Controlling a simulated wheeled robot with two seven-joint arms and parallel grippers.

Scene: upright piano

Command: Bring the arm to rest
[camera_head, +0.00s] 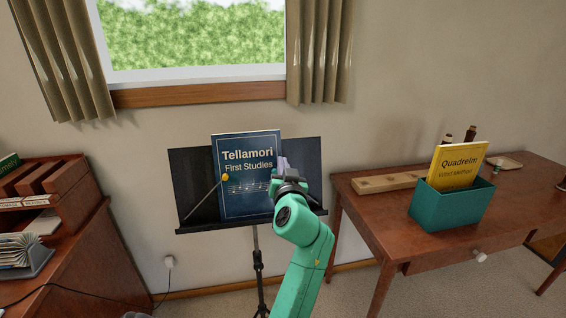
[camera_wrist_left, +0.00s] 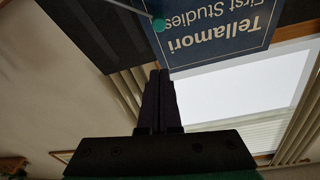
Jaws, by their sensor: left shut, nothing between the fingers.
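My left arm (camera_head: 303,250) is green and reaches up to the music stand (camera_head: 192,165). My left gripper (camera_head: 284,170) is at the right part of the stand, in front of the right edge of the blue book (camera_head: 237,150) "Tellamori First Studies". In the left wrist view the two dark fingers (camera_wrist_left: 158,78) are together with nothing between them. The book shows upside down beyond them there (camera_wrist_left: 222,30). The book stands upright on the stand, its lower right part hidden by my gripper. My right gripper is in neither view.
A thin holder rod with a round knob (camera_head: 225,177) crosses the stand's left side. On the right, a wooden desk (camera_head: 372,210) bears a teal box (camera_head: 450,208) with a yellow book (camera_head: 459,163). A brown cabinet (camera_head: 85,250) is on the left, a window above.

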